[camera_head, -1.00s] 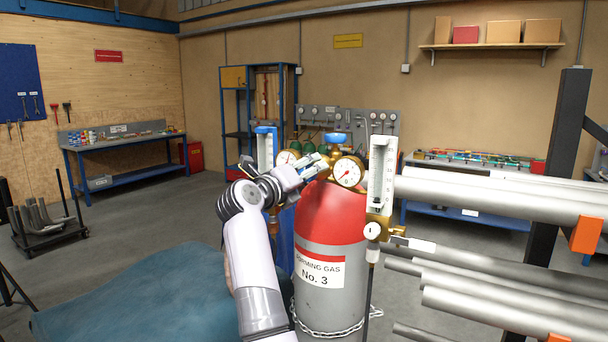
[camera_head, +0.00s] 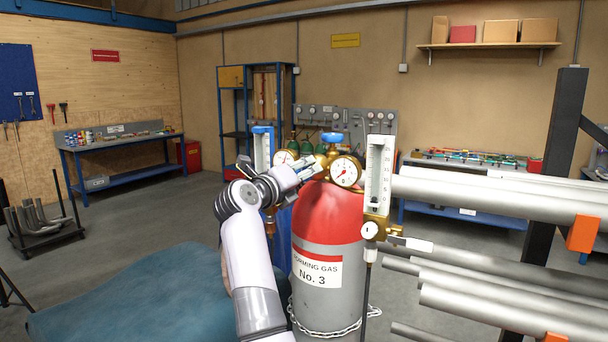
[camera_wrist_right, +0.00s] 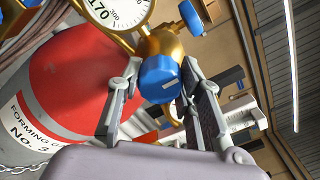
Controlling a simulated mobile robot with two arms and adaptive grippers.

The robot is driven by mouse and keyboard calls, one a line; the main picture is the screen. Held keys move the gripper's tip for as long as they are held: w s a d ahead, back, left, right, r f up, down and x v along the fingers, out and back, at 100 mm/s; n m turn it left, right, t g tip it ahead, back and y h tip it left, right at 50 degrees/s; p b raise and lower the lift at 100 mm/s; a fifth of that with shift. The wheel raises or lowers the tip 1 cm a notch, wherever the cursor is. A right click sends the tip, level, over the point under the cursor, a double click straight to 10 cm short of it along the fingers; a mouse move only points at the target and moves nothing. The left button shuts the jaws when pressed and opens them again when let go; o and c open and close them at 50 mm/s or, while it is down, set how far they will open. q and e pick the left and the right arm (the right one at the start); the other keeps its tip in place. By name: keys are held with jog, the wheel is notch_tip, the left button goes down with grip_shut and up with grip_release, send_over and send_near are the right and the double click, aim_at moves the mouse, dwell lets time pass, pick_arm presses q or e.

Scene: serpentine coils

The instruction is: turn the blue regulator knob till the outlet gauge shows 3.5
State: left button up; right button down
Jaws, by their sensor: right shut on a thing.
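The blue regulator knob (camera_wrist_right: 160,78) sits on the brass regulator body (camera_wrist_right: 166,45) in the wrist view. My right gripper (camera_wrist_right: 156,84) has one finger on each side of it and is shut on it. In the head view my right gripper (camera_head: 304,171) is at the regulator and hides the knob. A white round gauge (camera_head: 345,171) with a red needle stands right of the gripper, and a second gauge (camera_head: 285,157) is behind it. The needle readings are too small to tell. In the wrist view a gauge (camera_wrist_right: 118,10) is cut by the top edge. My left gripper is not in view.
The red and grey gas cylinder (camera_head: 328,217) stands below the regulator, with a chain (camera_head: 330,331) around its lower part. Clear flowmeter tubes flank the regulator, the nearer one (camera_head: 379,172) to the right. Metal pipes (camera_head: 480,190) jut in from the right.

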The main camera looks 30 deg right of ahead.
jog(key=shift+f+m+b, duration=0.25)
jog(key=shift+m+b, duration=0.25)
jog(key=shift+b, duration=0.05)
jog(key=shift+m+b, duration=0.55)
jog(key=shift+m, duration=0.05)
jog(key=shift+r+m, duration=0.1)
jog(key=shift+m, duration=0.4)
jog(key=shift+m+b, duration=0.9)
jog(key=shift+b, duration=0.15)
jog(key=shift+w+m, duration=0.1)
jog(key=shift+m, duration=0.5)
